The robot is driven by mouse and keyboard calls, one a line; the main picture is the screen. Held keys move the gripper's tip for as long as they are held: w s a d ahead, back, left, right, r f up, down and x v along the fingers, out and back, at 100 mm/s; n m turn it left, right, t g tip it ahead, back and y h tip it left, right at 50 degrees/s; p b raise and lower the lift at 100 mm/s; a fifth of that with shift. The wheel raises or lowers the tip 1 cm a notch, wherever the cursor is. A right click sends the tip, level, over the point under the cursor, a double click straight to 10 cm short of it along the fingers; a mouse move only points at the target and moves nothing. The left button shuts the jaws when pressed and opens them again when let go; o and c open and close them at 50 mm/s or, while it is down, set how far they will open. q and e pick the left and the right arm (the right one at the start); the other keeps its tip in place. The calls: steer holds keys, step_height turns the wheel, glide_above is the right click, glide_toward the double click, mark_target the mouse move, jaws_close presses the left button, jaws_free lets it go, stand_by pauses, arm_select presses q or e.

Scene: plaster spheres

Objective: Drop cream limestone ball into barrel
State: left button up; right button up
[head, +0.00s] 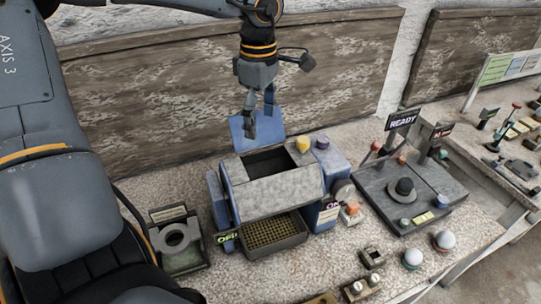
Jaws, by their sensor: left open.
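The barrel (278,195) is a grey, flat-sided drum between blue side supports, with a dark opening in its top. My left gripper (260,122) points down above and slightly behind that opening, in front of a blue panel (240,134). Its fingers are apart and I see nothing between them. I cannot pick out a cream limestone ball for certain. Two pale-topped round things, one with a teal base (412,258) and one with a reddish base (443,241), sit at the front right. The inside of the barrel is too dark to read. My right gripper is not in view.
A perforated tray (272,236) sits below the barrel. A grey ring fixture (178,246) stands at left. A dark board (404,213) with a READY sign (402,120) lies at right. Small blocks line the front edge. A wooden backboard (180,85) runs behind.

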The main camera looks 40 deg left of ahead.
arm_select(q)
step_height(320, 180, up, 8)
steer(key=shift+r, duration=0.2)
stand_by(0.5)
